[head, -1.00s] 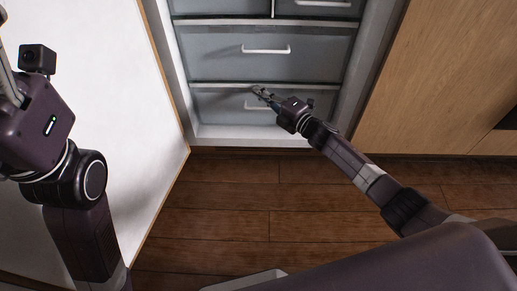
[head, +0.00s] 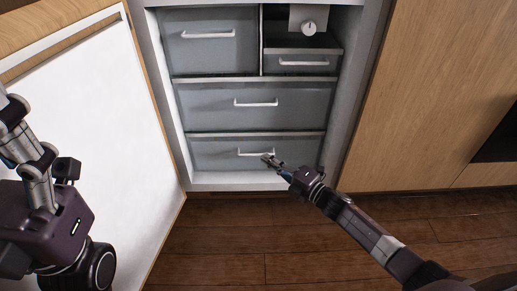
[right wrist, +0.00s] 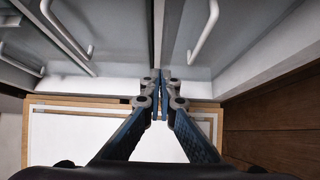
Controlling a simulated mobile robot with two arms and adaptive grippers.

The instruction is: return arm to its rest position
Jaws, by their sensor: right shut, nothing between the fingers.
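My right gripper (head: 272,161) is in front of the bottom drawer (head: 215,156), its tips overlapping the right part of that drawer's white handle (head: 250,153) in the head view. In the right wrist view its fingers (right wrist: 161,98) are together with nothing between them. Whether the tips touch the drawer front cannot be told. My left arm is folded at the left edge of the head view. Its gripper (head: 22,150) is partly cut off by the frame, and its fingertips do not show clearly.
An open cabinet holds several grey drawers; the middle drawer (head: 290,105) and the upper ones look shut. A round knob (head: 309,28) is at the top. A white door (head: 100,130) stands open at left. Wood panels (head: 430,90) are at right. The wooden floor (head: 225,240) is clear.

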